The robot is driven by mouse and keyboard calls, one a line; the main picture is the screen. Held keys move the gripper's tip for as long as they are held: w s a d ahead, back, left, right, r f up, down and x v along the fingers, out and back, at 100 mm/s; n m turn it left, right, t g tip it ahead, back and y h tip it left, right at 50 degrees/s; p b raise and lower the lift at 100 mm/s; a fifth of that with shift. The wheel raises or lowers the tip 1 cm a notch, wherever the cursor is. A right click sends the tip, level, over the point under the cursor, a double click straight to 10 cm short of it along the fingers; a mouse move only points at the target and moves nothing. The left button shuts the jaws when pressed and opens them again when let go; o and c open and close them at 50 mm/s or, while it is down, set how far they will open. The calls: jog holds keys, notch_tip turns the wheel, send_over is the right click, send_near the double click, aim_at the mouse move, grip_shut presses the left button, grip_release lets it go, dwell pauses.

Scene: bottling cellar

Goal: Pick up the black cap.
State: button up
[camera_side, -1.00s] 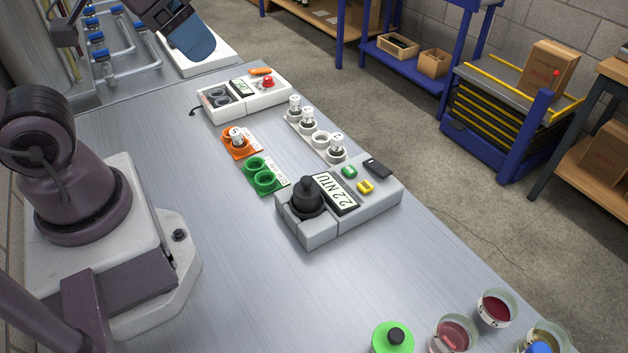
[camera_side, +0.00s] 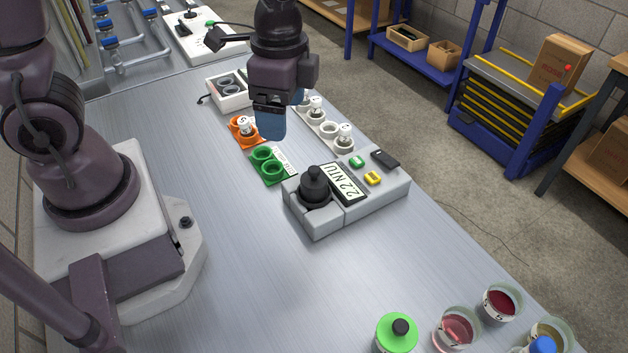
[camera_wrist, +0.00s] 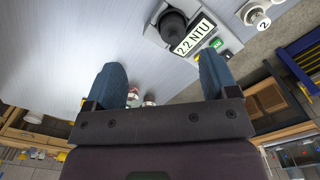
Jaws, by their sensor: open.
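The black cap (camera_side: 314,184) is a round black knobbed piece. It sits upright on the left end of the grey turbidity meter (camera_side: 385,198), whose screen reads 2.2 NTU. My gripper (camera_side: 270,136) has blue fingers and hangs in the air above and to the left of the cap, apart from it. In the wrist view the cap (camera_wrist: 173,24) shows at the top, beyond the fingertips. There my gripper (camera_wrist: 163,76) has its two fingers spread wide with nothing between them.
A green two-ring holder (camera_side: 273,168) and an orange holder (camera_side: 238,131) with a vial stand left of the meter. A white vial rack (camera_side: 329,128) is behind it. Glass cups (camera_side: 456,330) and a green-topped item (camera_side: 396,335) stand at the front. Bench between is clear.

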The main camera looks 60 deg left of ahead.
aim_at(313, 167)
jog(key=w+f+m, duration=0.1)
jog(key=m, duration=0.1)
jog(key=w+d+f+m, duration=0.1)
jog(key=m, duration=0.2)
jog(key=w+f+m, duration=0.1)
jog(key=m, duration=0.1)
jog(key=shift+w+d+m, duration=0.15)
jog(key=shift+d+m, duration=0.15)
notch_tip(313, 167, down, 7)
jog(key=shift+f, duration=0.15)
jog(key=shift+w+f, duration=0.2)
jog(key=shift+f, duration=1.2)
jog(key=shift+w+f, duration=0.2)
jog(key=shift+f, duration=1.15)
jog(key=c, duration=1)
jog(key=shift+c, duration=0.2)
jog(key=shift+r, duration=0.1)
notch_tip(313, 167, up, 9)
jog(key=shift+r, duration=0.15)
jog(key=shift+f, duration=2.5)
